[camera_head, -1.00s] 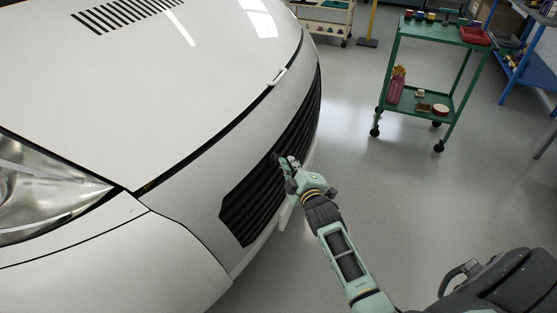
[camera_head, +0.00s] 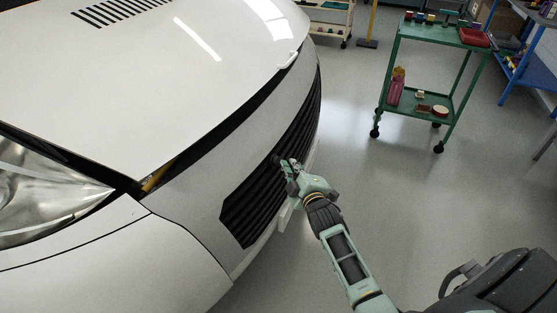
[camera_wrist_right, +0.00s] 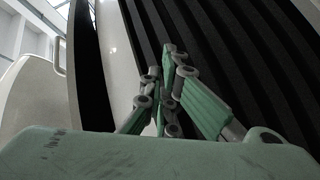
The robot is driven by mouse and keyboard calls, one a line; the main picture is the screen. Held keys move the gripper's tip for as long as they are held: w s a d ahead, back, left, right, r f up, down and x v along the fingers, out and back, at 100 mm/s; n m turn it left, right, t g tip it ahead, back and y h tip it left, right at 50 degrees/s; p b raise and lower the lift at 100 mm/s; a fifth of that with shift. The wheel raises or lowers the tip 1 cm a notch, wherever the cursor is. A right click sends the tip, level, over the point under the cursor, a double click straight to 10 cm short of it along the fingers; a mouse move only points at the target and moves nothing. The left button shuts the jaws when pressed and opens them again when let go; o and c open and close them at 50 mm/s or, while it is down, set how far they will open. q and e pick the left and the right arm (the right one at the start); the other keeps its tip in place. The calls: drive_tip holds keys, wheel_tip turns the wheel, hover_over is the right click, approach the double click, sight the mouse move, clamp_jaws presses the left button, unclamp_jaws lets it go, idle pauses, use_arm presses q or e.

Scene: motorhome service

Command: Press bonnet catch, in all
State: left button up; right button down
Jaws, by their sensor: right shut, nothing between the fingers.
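The white bonnet (camera_head: 150,90) of the motorhome stands slightly raised, with a dark gap (camera_head: 215,140) along its front edge. A small white handle-like part, perhaps the bonnet catch (camera_head: 289,61), sits at that edge; a pale loop (camera_wrist_right: 60,55) at the left of the right wrist view looks like the same part. My right gripper (camera_head: 283,162) is shut and empty, its fingertips at the black slatted grille (camera_head: 268,190), below the gap. I cannot tell if they touch it. In the right wrist view my gripper (camera_wrist_right: 168,55) points up along the grille (camera_wrist_right: 215,50). My left gripper is out of view.
The headlamp (camera_head: 40,190) is at the left. A yellowish part (camera_head: 154,181) shows in the gap near it. A green trolley (camera_head: 440,108) with items stands at the back right, beside a blue bench (camera_head: 515,65). The grey floor between is clear.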

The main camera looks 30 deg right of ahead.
drive_tip(key=shift+s+d+r, duration=0.1)
drive_tip(key=shift+s+d, duration=0.05)
drive_tip(key=shift+s, duration=0.1)
drive_tip(key=s+d+p, duration=0.1)
drive_tip(key=s+r+p, duration=0.1)
drive_tip(key=s+d+p, duration=0.1)
drive_tip(key=s, duration=0.1)
drive_tip(key=shift+d+r, duration=0.3)
drive_tip(key=shift+d, duration=0.05)
drive_tip(key=shift+f, duration=0.1)
idle(0.7)
